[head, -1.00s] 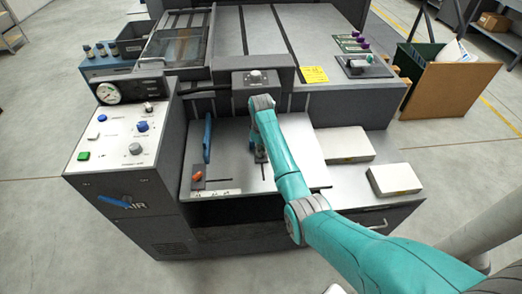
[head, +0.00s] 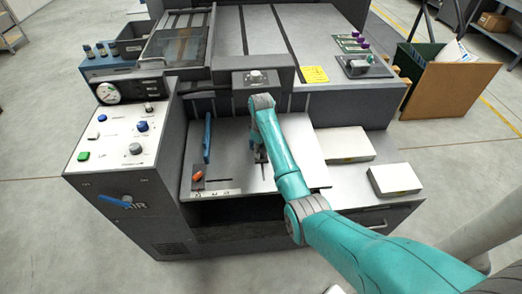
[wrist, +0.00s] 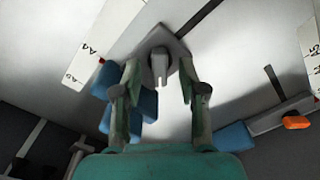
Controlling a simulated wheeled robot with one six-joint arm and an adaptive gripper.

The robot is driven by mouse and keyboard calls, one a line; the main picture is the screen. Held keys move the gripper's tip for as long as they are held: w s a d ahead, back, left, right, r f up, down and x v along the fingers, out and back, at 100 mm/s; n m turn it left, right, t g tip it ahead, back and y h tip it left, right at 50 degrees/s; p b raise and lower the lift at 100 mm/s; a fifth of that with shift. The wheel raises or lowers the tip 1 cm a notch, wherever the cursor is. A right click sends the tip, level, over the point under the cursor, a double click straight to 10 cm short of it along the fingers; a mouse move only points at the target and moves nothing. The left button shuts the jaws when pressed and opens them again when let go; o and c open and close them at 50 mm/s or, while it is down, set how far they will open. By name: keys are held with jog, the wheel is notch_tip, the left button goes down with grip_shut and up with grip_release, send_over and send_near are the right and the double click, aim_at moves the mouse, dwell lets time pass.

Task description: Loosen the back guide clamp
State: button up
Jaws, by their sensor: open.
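My gripper (wrist: 160,78) is open, its two fingers on either side of a grey upright clamp lever (wrist: 159,62) on a diamond-shaped base plate. I cannot tell whether the fingers touch it. A blue block (wrist: 118,85) lies just left of and behind the fingers in the wrist view. In the head view my gripper (head: 261,155) points down over the metal feed table (head: 232,150), and my arm hides most of the clamp. An orange-knobbed clamp (head: 197,176) sits at the table's front left; its orange knob also shows in the wrist view (wrist: 297,122).
A blue side guide (head: 208,137) stands on the table's left. White scale strips (wrist: 100,40) lie near the clamp. The control panel (head: 125,133) rises at the left. Two pale paper stacks (head: 395,179) lie to the right. The table between guide and arm is clear.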

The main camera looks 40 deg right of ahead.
jog(key=shift+r, duration=3.6)
